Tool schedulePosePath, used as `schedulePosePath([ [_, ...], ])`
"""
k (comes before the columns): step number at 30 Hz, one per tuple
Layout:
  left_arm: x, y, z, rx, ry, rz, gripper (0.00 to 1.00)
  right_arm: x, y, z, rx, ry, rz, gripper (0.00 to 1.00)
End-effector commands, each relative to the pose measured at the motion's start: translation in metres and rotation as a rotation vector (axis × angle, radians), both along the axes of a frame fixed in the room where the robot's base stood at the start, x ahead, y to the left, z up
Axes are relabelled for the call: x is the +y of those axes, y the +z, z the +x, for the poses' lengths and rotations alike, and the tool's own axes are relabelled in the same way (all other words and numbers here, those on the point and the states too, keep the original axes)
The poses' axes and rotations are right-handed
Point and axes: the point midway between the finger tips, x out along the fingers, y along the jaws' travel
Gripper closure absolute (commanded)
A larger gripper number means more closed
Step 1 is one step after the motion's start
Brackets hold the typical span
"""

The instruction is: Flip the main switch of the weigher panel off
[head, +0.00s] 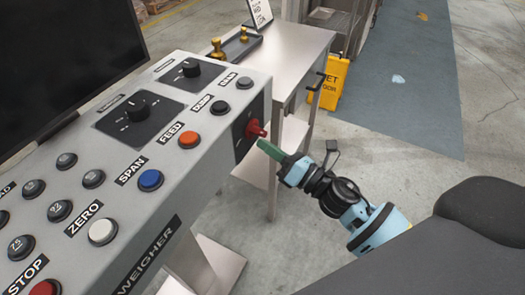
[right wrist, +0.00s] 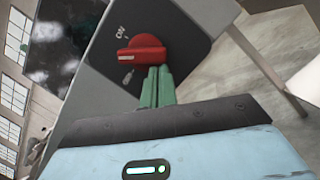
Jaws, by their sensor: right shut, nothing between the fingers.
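The weigher panel (head: 205,140) is a grey sloped console at the left of the head view. Its main switch is a red rotary knob (head: 255,131) on a dark plate on the console's right end face. In the right wrist view the red knob (right wrist: 140,55) has its handle pointing left, between an "ON" label above and a second, blurred label below. My right gripper (head: 265,148) has its green fingers shut and empty, the tips right at the knob. In the wrist view the fingertips (right wrist: 158,72) meet the knob's lower edge; contact is unclear. My left gripper is out of view.
Buttons including a blue one (head: 150,180) and an orange one (head: 189,139) sit on the panel top, with a dark screen (head: 60,55) behind. A metal table (head: 295,50) with brass weights and a yellow wet-floor sign (head: 332,85) stand beyond. Floor to the right is open.

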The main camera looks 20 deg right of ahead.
Motion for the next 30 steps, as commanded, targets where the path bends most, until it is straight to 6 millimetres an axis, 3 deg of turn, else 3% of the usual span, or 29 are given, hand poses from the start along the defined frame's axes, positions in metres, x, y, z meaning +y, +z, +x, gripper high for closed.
schedulePosePath([
  [30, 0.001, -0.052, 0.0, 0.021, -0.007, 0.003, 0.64, -0.013, -0.001, 0.01, -0.306, 0.0, -0.392, 1.0],
])
